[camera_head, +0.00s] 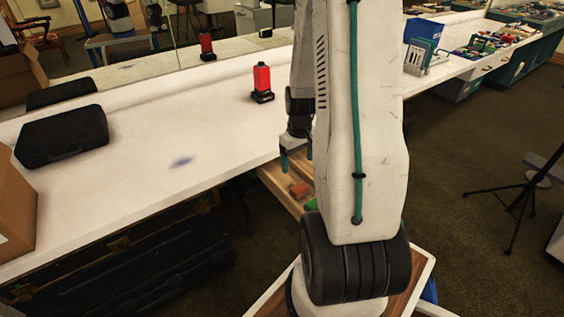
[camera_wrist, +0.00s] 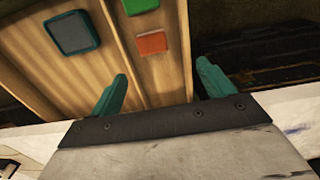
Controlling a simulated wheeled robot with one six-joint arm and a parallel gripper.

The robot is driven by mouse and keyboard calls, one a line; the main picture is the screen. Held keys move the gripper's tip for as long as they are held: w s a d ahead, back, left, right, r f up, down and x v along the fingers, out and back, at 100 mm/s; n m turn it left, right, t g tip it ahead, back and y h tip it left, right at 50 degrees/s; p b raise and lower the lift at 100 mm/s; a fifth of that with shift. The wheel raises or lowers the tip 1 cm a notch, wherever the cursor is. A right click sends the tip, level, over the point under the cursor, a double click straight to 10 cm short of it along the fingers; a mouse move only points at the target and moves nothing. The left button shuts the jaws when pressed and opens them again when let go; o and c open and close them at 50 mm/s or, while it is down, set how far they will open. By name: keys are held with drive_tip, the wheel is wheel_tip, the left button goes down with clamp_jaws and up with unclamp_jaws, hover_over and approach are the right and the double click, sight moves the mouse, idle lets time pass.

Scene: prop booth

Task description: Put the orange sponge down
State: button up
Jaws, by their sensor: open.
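The orange sponge (camera_wrist: 152,43) lies in a narrow compartment of the open wooden drawer (camera_wrist: 110,62), beside a green block (camera_wrist: 140,6). In the head view the sponge (camera_head: 300,190) shows in the drawer below the tabletop edge, partly near my arm. My gripper (camera_wrist: 162,70) is open and empty, its teal fingers spread apart. The sponge lies ahead of the fingertips, seen between them, and no finger touches it. In the head view my gripper (camera_head: 296,160) is at the counter's front edge, over the drawer.
A dark teal-rimmed square item (camera_wrist: 72,32) lies in the drawer's wider compartment. On the white counter (camera_head: 120,205) stand a red-and-black device (camera_head: 262,82) and a black case (camera_head: 62,137). A cardboard box (camera_head: 15,210) is at the left. The counter's middle is clear.

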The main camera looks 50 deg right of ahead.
drive_tip(key=a+r+n, duration=0.1)
drive_tip(key=a+r, duration=1.5)
drive_tip(key=r, duration=0.2)
drive_tip(key=s+a+r+n+t, duration=0.1)
drive_tip(key=s+a+r, duration=0.8)
drive_tip(key=s+a, duration=0.3)
drive_tip(key=shift+s+a+n, duration=0.3)
drive_tip(key=shift+s, duration=0.25)
